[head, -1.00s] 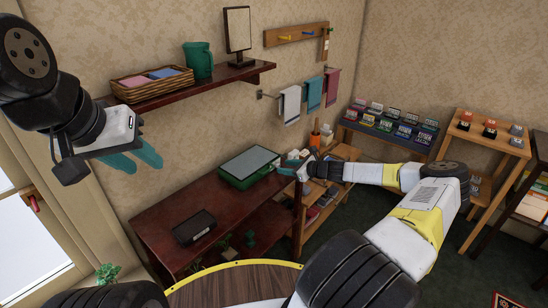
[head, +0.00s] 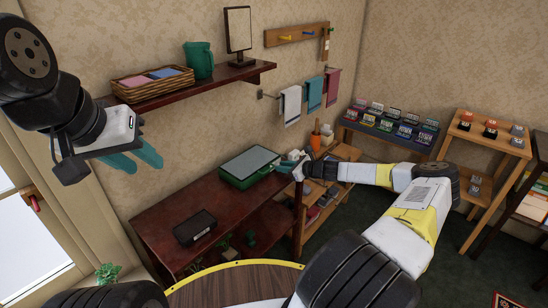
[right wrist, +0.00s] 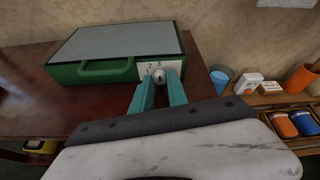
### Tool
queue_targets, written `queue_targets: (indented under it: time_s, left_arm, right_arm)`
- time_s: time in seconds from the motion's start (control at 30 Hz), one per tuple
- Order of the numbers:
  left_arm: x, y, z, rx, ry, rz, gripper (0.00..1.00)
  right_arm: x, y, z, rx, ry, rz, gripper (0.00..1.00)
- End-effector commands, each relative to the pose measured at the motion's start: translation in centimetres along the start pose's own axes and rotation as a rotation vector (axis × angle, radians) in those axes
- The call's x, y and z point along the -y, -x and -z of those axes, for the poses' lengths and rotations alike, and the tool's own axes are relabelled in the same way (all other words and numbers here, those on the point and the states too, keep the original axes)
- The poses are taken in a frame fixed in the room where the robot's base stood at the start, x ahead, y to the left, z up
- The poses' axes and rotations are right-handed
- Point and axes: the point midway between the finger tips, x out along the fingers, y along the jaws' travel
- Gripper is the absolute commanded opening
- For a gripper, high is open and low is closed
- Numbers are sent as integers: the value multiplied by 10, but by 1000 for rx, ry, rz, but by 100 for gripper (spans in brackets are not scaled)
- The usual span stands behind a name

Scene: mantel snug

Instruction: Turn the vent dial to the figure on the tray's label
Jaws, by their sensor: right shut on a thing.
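The green vent box (head: 238,184) with a grey top stands on the dark red table. In the right wrist view its front (right wrist: 92,72) carries a handle and a white plate (right wrist: 146,66) with the figures 2 and 3 readable; another mark is partly hidden. The round grey vent dial (right wrist: 159,76) sits on this plate. My right gripper (head: 287,165) is shut on the dial, one teal finger at each side (right wrist: 160,88). Where the dial points, I cannot tell. A small black tray (head: 194,225) lies nearer on the table; its pale label is too small to read. My left gripper (head: 142,160) is open and empty, high at the left.
A wall shelf (head: 180,92) above holds a basket (head: 150,84), a green jug (head: 199,64) and a framed stand (head: 238,30). A wooden shelf (head: 325,195) stands right of the table (head: 160,215). The table is clear between tray and box.

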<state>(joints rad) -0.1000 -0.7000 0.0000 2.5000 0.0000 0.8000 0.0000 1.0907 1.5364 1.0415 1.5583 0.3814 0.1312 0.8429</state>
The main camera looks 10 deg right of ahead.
Motion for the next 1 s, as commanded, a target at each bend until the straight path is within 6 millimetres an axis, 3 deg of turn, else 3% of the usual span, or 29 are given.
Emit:
queue_targets:
  time_s: [0.27,1.0]
  left_arm:
    - [0,0,0,0,0,0,36]
    - [0,0,0,0,0,0,36]
  right_arm:
    - [-3,0,0,-4,103,42,0]
    - [-8,-1,1,-32,619,253,0]
